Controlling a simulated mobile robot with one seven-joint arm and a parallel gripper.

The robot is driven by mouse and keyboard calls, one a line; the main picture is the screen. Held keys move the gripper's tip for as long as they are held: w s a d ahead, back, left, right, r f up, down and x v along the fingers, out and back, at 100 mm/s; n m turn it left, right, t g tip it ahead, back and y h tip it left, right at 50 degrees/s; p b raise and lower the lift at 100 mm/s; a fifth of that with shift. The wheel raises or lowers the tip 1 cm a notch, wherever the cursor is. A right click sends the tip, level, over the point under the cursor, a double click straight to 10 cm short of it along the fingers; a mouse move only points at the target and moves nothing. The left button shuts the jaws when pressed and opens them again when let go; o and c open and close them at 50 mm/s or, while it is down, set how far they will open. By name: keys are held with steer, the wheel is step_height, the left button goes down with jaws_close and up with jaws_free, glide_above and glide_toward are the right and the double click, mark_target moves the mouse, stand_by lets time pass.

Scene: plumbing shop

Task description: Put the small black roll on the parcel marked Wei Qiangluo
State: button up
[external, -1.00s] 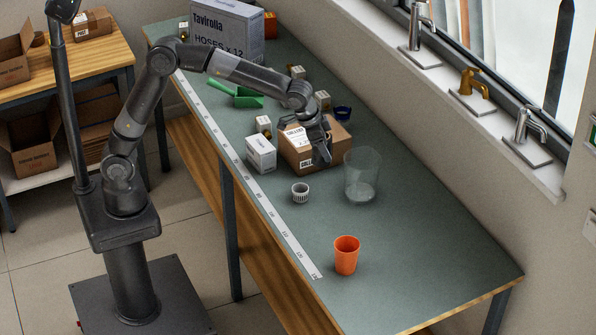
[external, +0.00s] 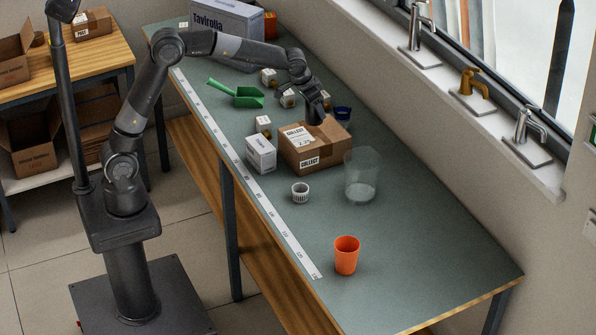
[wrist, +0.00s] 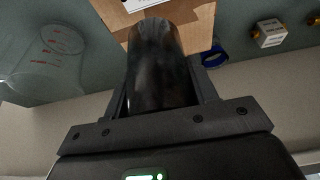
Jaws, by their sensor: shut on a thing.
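The small black roll (wrist: 155,70) stands out in the wrist view, held lengthwise between the fingers. My gripper (wrist: 158,85) is shut on it. In the external view my gripper (external: 318,112) is at the far right edge of a brown taped parcel (external: 325,150). The roll cannot be made out there, nor whether it touches the parcel. The parcel carries a white label and a COLLECT mark; no name is readable. Its cardboard also shows beyond the roll in the wrist view (wrist: 200,30).
A white box (external: 260,153) stands left of the parcel. A clear jug (external: 361,178), a white ribbed cup (external: 300,193) and an orange cup (external: 346,256) stand nearer. A blue ring-like item (external: 343,113) and several small boxes lie behind. The bench's near right is clear.

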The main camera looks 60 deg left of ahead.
steer(key=shift+w+a+f, duration=0.15)
steer(key=shift+a+f, duration=0.05)
steer(key=shift+f, duration=0.6)
steer(key=shift+w+a+f, duration=0.15)
steer(key=shift+f, duration=0.7)
steer(key=shift+w+a+f, duration=0.15)
steer(key=shift+a+f, duration=0.05)
steer(key=shift+f, duration=0.6)
steer(key=shift+f, duration=0.1)
steer(key=o, duration=1)
steer(key=shift+o, duration=0.2)
